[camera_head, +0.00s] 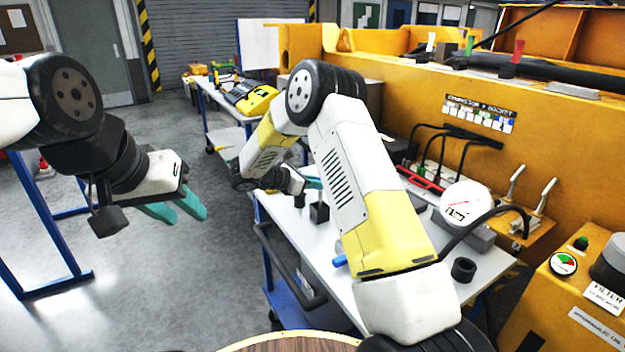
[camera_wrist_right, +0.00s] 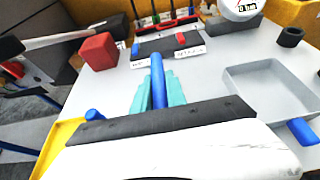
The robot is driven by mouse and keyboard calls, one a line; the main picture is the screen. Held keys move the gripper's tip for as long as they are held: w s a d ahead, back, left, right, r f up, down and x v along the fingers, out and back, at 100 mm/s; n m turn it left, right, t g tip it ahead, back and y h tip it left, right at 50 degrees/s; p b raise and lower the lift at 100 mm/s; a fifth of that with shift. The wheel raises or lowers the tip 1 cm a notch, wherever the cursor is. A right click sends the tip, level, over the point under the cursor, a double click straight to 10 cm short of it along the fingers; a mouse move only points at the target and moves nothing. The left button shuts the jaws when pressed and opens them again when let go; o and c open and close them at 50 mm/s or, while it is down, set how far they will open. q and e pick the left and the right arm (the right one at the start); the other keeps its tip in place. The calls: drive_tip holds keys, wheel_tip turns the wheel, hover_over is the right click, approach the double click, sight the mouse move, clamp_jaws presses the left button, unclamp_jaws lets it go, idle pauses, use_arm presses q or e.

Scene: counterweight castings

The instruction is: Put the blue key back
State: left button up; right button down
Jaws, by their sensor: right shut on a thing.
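The blue key (camera_wrist_right: 157,72) is a blue rod standing up between the teal fingers of my right gripper (camera_wrist_right: 158,92), which is shut on it. Its lower end is hidden. In the head view my right gripper (camera_head: 312,183) is partly hidden behind my arm. My left gripper (camera_head: 176,212) hangs open and empty over the floor at left.
On the white table (camera_head: 300,232) are a red block (camera_wrist_right: 98,50), a grey tray (camera_wrist_right: 268,92), a black ring (camera_head: 463,269) and a round gauge (camera_head: 465,204). Blue ends show beside the tray (camera_wrist_right: 303,130) and at left (camera_wrist_right: 95,115). A yellow machine (camera_head: 440,85) stands behind.

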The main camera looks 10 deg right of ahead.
drive_tip(key=c, duration=1.3)
unclamp_jaws()
drive_tip(key=shift+f, duration=0.1)
drive_tip(key=shift+c, duration=0.2)
